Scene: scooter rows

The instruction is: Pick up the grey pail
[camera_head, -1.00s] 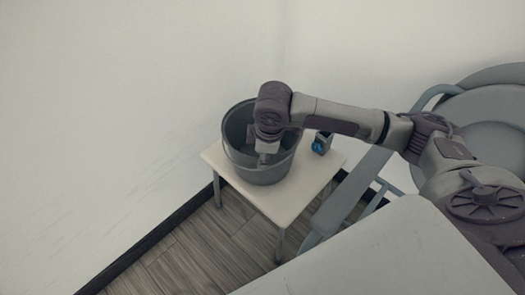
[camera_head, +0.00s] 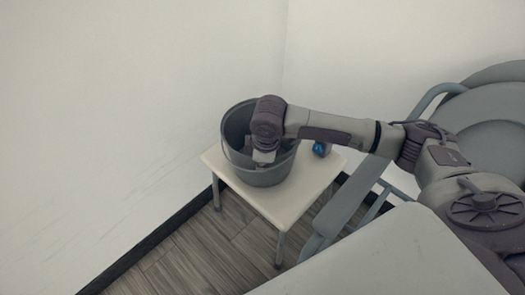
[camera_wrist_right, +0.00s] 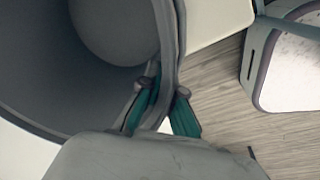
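The grey pail (camera_head: 262,177) stands upright on a small white table. Its open mouth faces up. My right gripper (camera_head: 264,157) reaches down at the near side of the pail's mouth, with its fingertips mostly hidden in the head view. In the right wrist view, the pail (camera_wrist_right: 40,60) fills the upper left. The right gripper's teal-padded fingers (camera_wrist_right: 164,102) straddle the rim, one inside and one outside. They are close to the wall, but I cannot tell whether they press on it. My left gripper is out of view.
The white table (camera_head: 285,205) has a small blue-and-dark object (camera_head: 321,148) right of the pail. A grey-blue chair (camera_head: 345,208) stands to the right. A white surface (camera_head: 400,255) fills the lower right. White walls stand close behind and left.

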